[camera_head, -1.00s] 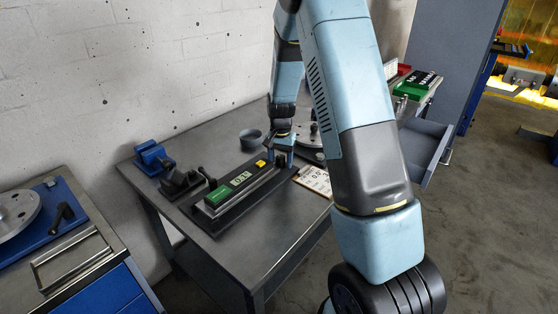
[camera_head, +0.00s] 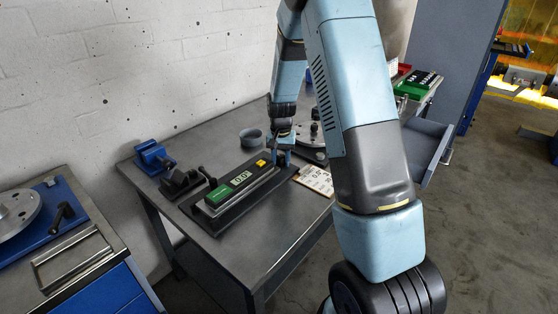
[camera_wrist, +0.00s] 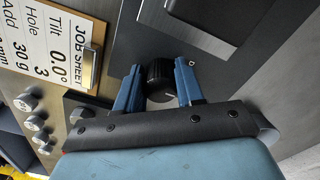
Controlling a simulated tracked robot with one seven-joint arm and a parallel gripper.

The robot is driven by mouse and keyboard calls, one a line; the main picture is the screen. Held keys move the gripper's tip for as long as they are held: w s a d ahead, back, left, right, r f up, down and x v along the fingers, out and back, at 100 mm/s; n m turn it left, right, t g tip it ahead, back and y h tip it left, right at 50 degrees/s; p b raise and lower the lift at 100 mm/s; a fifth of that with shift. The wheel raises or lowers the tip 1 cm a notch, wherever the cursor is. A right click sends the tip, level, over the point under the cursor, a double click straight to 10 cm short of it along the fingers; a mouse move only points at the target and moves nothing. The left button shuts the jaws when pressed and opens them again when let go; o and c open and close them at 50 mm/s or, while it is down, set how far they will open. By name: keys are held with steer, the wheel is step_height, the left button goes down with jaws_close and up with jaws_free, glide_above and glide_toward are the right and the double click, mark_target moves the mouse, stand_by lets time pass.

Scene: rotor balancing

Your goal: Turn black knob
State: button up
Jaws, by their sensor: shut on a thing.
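The black knob (camera_wrist: 160,80) is round and ribbed and stands on a dark plate in the wrist view. My gripper (camera_wrist: 158,86) has its two blue fingers on opposite sides of the knob and is shut on it. In the head view my gripper (camera_head: 281,158) is at the far right end of the long black instrument, and its fingers largely hide the knob there. The instrument's green-and-grey display (camera_head: 241,179) appears to read 0.0°. The job sheet (camera_wrist: 50,45) reads Tilt 0.0°, Hole 3, Add 30 g, and it also lies beside the instrument in the head view (camera_head: 317,180).
The grey table (camera_head: 277,222) has bare room in front of the instrument. A blue vise (camera_head: 152,157) and a dark clamp-like part (camera_head: 180,183) stand left. A grey cup (camera_head: 250,138) stands behind, and a disc (camera_head: 309,137) behind right. Several metal weights (camera_wrist: 36,123) show in the wrist view.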

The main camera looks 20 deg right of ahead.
mark_target(281, 157)
steer(key=o, duration=1)
steer(key=shift+r, duration=0.15)
step_height(281, 157, up, 13)
steer(key=shift+r, duration=0.2)
